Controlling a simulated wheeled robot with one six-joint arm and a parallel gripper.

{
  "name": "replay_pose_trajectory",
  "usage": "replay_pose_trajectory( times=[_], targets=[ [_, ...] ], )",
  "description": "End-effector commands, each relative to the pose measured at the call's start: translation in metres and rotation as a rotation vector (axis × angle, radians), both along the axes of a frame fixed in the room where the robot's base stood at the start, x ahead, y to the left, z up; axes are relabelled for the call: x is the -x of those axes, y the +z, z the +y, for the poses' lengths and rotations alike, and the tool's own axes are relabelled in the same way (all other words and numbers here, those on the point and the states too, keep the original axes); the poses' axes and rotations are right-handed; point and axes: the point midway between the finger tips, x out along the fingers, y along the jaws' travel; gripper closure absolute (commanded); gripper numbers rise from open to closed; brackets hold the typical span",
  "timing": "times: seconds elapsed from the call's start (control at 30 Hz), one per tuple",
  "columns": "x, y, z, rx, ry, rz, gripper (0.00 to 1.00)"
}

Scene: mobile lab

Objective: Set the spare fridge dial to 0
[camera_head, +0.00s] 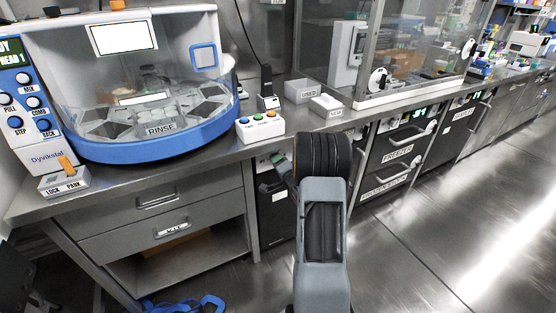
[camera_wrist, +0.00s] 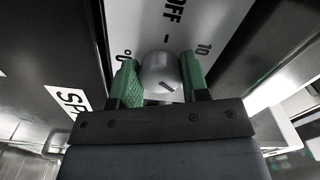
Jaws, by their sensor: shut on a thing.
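The spare fridge dial (camera_wrist: 158,66) is a round grey knob on a white panel (camera_wrist: 205,25) in the wrist view. A short dark line shows on its lower right face. "OFF" and a dash are printed above it, "10" at upper right, and a "0" with a small mark at left. My gripper (camera_wrist: 160,84) has its green fingers on both sides of the dial and is shut on it. A label beginning "SP" (camera_wrist: 70,101) shows at left. In the head view, my gripper (camera_head: 277,160) is at the dark fridge front (camera_head: 275,213), and my arm hides the dial.
The freezer (camera_head: 398,150) is under the counter to the right. The counter (camera_head: 200,160) above holds a blue and white machine (camera_head: 150,140), a button box (camera_head: 261,127) and small white trays (camera_head: 327,106). The floor at right (camera_head: 450,230) is clear.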

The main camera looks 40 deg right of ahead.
Motion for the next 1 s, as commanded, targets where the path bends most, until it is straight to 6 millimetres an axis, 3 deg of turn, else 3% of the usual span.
replay_pose_trajectory(
  times=[0.6,1.0],
  targets=[
    [0.0002,0.0044,-0.0012,-0.575,-0.004,-0.080,0.82],
    [0.0003,0.0039,-0.0014,-0.851,-0.003,-0.118,0.82]
  ],
)
